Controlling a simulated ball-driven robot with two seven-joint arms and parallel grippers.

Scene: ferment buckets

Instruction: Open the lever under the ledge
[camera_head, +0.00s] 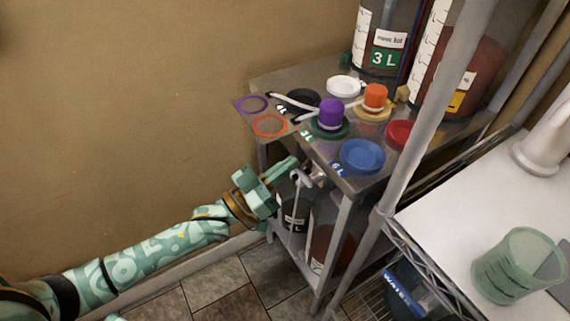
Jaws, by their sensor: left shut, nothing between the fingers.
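The ledge (262,86) is the metal top shelf of a narrow stand against the wall. Just below its front edge is a small metallic fitting (318,172), with a pale hooked piece (300,177) beside it hanging downward. This looks like the lever area, but it is too small and partly covered to tell the lever's position. My left gripper (286,166) comes in from the left, its teal fingers shut and empty. The fingertips are at the ledge's front edge, close to the hooked piece; I cannot tell whether they touch. My right gripper is not in view.
A metal post (437,90) and a white table (460,225) with a green cup (518,265) are right.

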